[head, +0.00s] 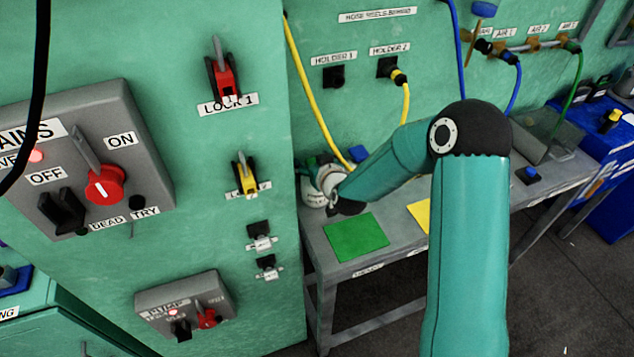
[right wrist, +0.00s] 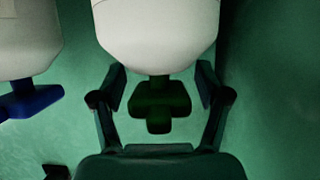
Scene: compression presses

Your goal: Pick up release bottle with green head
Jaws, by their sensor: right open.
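The bottle with the green head shows in the right wrist view as a rounded white body (right wrist: 158,32) with a dark green head (right wrist: 158,105) below it in the picture. My right gripper (right wrist: 162,88) is open. Its two fingers stand on either side of the green head, with visible gaps; I see no firm contact. The arm hides much of this spot. My left gripper is not in view.
A second white bottle with a blue head (right wrist: 32,101) stands close by in the right wrist view. The bench has a green mat (head: 356,237) and a partly hidden yellow mat (head: 419,214). A yellow hose (head: 312,93) hangs behind. The green cabinet (head: 190,215) stands left of the bench.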

